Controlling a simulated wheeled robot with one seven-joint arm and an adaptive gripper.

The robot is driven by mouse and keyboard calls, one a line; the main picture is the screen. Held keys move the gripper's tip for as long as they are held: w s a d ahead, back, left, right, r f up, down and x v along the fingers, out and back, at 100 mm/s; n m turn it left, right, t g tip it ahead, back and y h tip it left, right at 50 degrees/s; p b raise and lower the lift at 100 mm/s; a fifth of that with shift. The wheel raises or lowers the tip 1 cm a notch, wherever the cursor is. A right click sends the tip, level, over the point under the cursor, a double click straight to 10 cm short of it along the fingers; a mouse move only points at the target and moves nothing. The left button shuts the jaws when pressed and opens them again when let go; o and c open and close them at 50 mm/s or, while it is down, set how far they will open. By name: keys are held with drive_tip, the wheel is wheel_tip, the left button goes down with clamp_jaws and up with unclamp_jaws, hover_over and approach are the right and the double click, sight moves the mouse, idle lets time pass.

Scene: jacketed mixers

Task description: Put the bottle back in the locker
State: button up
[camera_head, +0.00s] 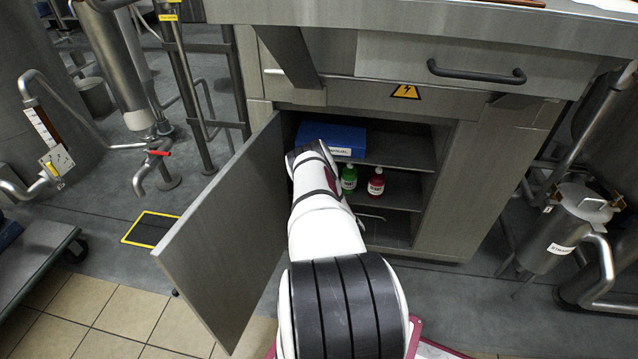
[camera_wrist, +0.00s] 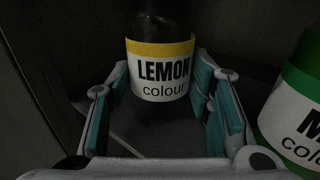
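The locker (camera_head: 452,195) is a grey cabinet with its door (camera_head: 225,225) swung open to the left. My arm reaches into its left part and hides my gripper in the head view. In the wrist view, a dark bottle (camera_wrist: 160,80) with a yellow band and a "LEMON colour" label stands upright inside the locker. My gripper (camera_wrist: 158,85) is open, with its teal-padded fingers on either side of the bottle's lower part and small gaps showing. The bottle is hidden behind my arm in the head view.
A green bottle (camera_head: 348,179) stands right of my gripper, with a red bottle (camera_head: 376,184) further right. A blue manual box (camera_head: 343,138) lies on the shelf above. A drawer handle (camera_head: 476,74) juts out above. A strainer vessel (camera_head: 560,235) stands to the right.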

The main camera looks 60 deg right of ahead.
drive_tip(key=o, duration=0.4)
drive_tip(key=shift+r, duration=0.15)
drive_tip(key=p+v, duration=0.4)
drive_tip(key=v, duration=0.8)
drive_tip(key=shift+a, duration=0.1)
